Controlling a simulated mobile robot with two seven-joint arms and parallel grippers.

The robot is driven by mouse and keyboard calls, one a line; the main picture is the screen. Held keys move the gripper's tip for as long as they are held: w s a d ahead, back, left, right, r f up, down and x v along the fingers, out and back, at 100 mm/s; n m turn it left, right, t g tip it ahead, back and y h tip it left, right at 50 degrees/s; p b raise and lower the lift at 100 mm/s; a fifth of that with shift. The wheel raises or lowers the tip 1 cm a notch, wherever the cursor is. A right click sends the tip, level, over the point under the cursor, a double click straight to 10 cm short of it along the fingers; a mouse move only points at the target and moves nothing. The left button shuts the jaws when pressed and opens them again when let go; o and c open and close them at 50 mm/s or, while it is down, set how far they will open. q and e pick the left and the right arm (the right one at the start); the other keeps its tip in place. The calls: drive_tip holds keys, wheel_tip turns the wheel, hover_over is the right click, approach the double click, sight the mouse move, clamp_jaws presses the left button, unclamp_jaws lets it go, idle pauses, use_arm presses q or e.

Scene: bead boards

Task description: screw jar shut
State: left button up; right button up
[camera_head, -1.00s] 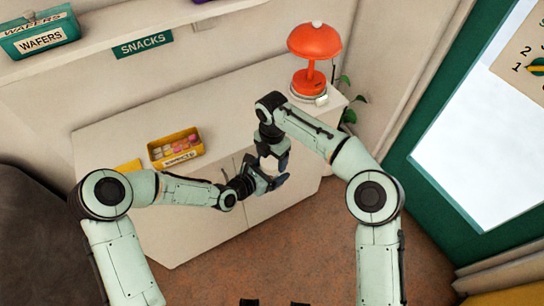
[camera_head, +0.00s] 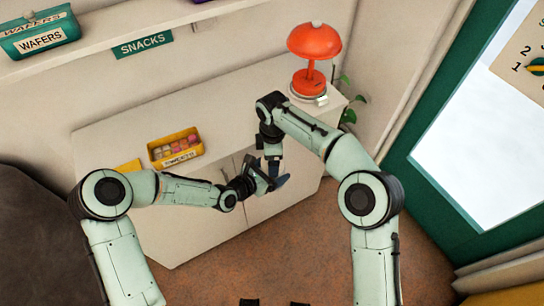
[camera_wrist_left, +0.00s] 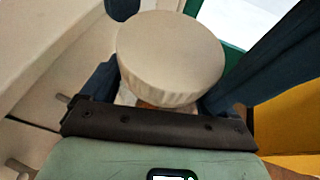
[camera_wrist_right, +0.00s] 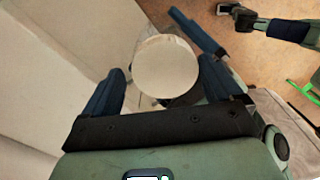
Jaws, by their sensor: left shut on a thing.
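A jar with a round cream lid (camera_wrist_left: 170,52) stands between the fingers of my left gripper (camera_wrist_left: 160,88), which is shut on the jar. Only a small orange-brown part of the jar body (camera_wrist_left: 163,105) shows under the lid. In the right wrist view the lid (camera_wrist_right: 165,66) shows face-on between the fingers of my right gripper (camera_wrist_right: 160,80). That gripper is open, with a small gap at the lid's left edge. In the head view my right gripper (camera_head: 273,170) points down over my left gripper (camera_head: 270,184), and they hide the jar.
Behind the grippers is a white cabinet (camera_head: 115,137) with a yellow box of sweets (camera_head: 176,148) and an orange lamp (camera_head: 313,42) on it. A shelf (camera_head: 105,50) with a wafers tin runs above. The floor in front is clear.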

drive_tip(key=shift+s+a, duration=0.15)
drive_tip(key=shift+s, duration=0.1)
drive_tip(key=shift+r, duration=2.25)
drive_tip(key=shift+w, duration=0.1)
drive_tip(key=shift+c, duration=0.3)
drive_tip(key=n, duration=0.1)
drive_tip(key=r+n, duration=0.1)
drive_tip(key=n, duration=0.2)
drive_tip(key=shift+r+n, duration=0.3)
drive_tip(key=shift+r, duration=0.05)
drive_tip(key=n, duration=0.1)
drive_tip(key=r+n, duration=0.1)
drive_tip(key=n, duration=0.3)
drive_tip(key=shift+r, duration=0.35)
drive_tip(key=shift+f, duration=4)
drive_tip(key=shift+c, duration=0.3)
